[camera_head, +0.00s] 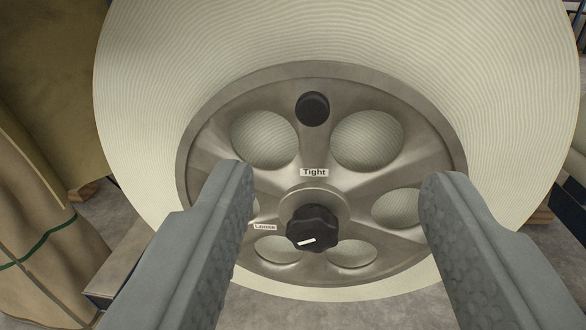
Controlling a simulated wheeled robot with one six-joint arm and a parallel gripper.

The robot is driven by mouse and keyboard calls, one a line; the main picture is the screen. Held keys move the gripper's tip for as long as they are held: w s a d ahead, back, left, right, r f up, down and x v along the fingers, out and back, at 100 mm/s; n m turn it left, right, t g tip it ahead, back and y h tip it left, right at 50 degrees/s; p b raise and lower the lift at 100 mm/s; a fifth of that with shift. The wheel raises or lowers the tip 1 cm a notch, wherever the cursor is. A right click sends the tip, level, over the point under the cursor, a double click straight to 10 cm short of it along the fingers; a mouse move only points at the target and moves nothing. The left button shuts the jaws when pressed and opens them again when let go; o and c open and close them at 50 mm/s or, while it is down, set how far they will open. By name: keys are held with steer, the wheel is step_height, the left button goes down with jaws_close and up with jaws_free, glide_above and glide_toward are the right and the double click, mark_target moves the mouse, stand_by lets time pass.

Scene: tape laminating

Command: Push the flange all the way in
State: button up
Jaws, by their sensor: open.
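The flange (300,80) is a round grey metal disc with several oval holes. It lies against the face of a large cream tape roll (200,60). A black star knob (313,229) with a white mark sits at its hub, and a small black round handle (312,109) sits near its top. Labels read "Tight" (314,172) and "Loose" (265,227). My gripper (342,180) is open and empty, with its fingers in front of the flange on either side of the knob. I cannot tell whether the fingers touch the flange, or how deep it sits.
A brown wrapped roll with a green strap (40,240) stands at the left. Bare floor (380,310) shows below the tape roll. Dark frame parts show at the right edge.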

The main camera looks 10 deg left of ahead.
glide_toward(312, 109)
steer(key=w, duration=0.8)
steer(key=shift+w+d+f, duration=0.1)
steer(key=shift+w, duration=0.05)
stand_by(0.3)
steer(key=shift+c, duration=0.2)
